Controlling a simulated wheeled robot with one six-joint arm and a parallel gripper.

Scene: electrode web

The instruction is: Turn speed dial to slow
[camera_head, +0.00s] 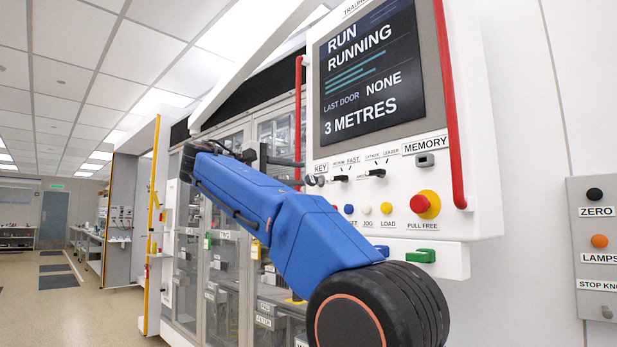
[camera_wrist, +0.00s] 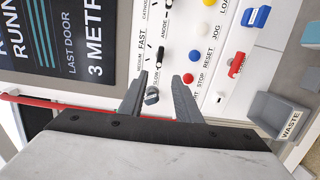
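The speed dial (camera_head: 341,178) is a small black knob on the white panel, below the screen, with MEDIUM and FAST printed above it. A silver key switch (camera_wrist: 152,96) shows between the fingers. In the head view my gripper (camera_head: 287,172) is left of the panel, apart from the dial.
A second black dial (camera_head: 376,173) sits right of the speed dial. Below are blue, white and yellow buttons and a red mushroom button (camera_head: 425,205). Red rails (camera_head: 449,100) flank the panel. A grey waste bin (camera_wrist: 277,112) is at the right in the wrist view.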

